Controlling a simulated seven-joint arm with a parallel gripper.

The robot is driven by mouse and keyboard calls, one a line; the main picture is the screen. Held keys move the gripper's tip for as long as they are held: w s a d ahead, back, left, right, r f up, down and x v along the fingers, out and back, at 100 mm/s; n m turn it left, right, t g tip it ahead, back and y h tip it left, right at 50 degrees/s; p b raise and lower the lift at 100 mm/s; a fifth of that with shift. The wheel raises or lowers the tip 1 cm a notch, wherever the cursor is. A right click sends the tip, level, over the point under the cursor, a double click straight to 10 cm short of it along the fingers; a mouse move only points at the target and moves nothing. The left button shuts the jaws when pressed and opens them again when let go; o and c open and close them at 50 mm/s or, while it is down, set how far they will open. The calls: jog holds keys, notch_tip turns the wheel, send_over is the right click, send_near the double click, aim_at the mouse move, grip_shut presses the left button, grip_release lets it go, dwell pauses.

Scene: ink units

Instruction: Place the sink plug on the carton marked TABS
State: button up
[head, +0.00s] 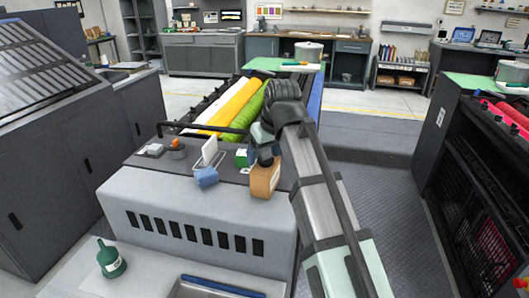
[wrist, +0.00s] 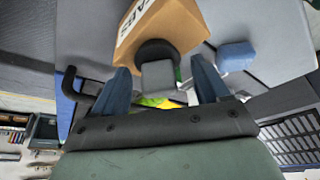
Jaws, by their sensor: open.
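The brown carton (head: 264,180) stands on the grey machine top, and its marking TABS shows in the wrist view on the carton (wrist: 180,25). A dark round piece with a grey block-shaped grip, which looks like the sink plug (wrist: 158,73), appears against the carton's brown upper face. Whether it rests fully on that face I cannot tell. My gripper (wrist: 160,72) is open, with one blue finger on each side of the grip and gaps visible between. In the head view my gripper (head: 265,152) is just above the carton and hides the plug's contact.
A blue block-like object (head: 207,176) is left of the carton, also in the wrist view (wrist: 236,55). A green box (head: 241,158) is close to my gripper. A dark rail (head: 200,130) crosses behind.

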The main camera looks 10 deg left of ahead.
jog(key=v, duration=1.2)
jog(key=shift+r, duration=0.15)
jog(key=shift+w, duration=0.1)
